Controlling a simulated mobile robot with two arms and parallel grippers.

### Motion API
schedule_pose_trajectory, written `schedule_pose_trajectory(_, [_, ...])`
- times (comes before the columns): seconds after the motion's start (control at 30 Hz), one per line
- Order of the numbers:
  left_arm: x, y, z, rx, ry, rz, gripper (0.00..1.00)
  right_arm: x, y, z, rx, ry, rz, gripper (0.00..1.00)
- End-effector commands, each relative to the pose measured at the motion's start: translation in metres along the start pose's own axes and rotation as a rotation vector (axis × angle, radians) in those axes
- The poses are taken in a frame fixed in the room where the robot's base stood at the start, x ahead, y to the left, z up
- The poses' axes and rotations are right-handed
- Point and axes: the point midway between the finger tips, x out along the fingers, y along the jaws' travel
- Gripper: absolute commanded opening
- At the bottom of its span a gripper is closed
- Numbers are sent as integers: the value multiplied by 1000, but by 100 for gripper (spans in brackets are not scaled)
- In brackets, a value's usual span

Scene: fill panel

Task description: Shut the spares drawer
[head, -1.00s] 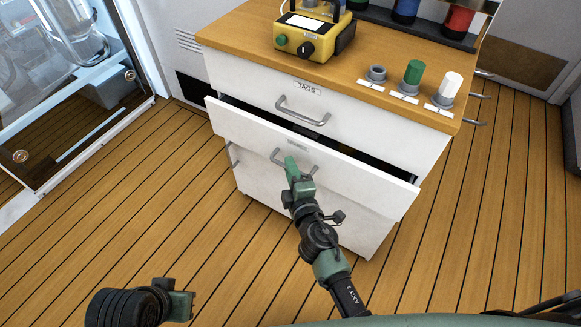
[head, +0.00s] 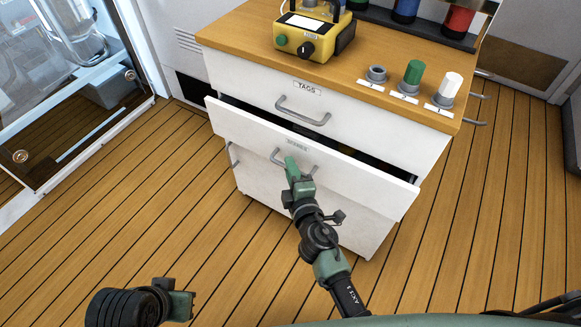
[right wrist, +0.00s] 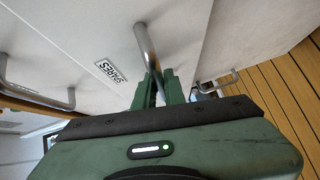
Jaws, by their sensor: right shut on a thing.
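The spares drawer (head: 340,177) is the middle drawer of the white cabinet and stands partly open, with a dark gap above its front. Its label (right wrist: 111,71) reads SPARES in the right wrist view. My right gripper (head: 291,163) is shut on the drawer's grey bar handle (head: 309,168). In the right wrist view the gripper's green fingers (right wrist: 161,88) are around the handle (right wrist: 144,45). My left gripper (head: 190,306) shows at the lower left of the head view, low over the floor and away from the cabinet; its jaws are not clear.
The tags drawer (head: 240,88) above is shut. The wooden cabinet top (head: 240,33) carries a yellow device (head: 312,30), a grey socket (head: 376,74), a green cylinder (head: 413,72) and a white one (head: 449,85). A glass-fronted case (head: 75,100) stands at left. The plank floor (head: 140,215) is clear.

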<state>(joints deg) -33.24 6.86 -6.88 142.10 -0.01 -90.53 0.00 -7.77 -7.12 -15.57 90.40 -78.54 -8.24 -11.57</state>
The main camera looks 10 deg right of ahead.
Motion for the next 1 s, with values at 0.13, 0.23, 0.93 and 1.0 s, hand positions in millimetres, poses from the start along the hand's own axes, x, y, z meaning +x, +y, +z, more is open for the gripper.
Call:
schedule_pose_trajectory(0.13, [0, 0, 0, 0, 0, 0, 0, 0, -1, 0, 0, 0, -2, 0])
schedule_pose_trajectory(0.23, [0, 0, 0, 0, 0, 0, 0, 0, -1, 0, 0, 0, -2, 0])
schedule_pose_trajectory(0.93, [-5, 0, -2, 0, 1, 0, 0, 29, 8, 30, 0, -1, -1, 0])
schedule_pose_trajectory(1.0, [-5, 0, -2, 0, 0, 0, 0, 29, 8, 30, -1, -2, 0, 0])
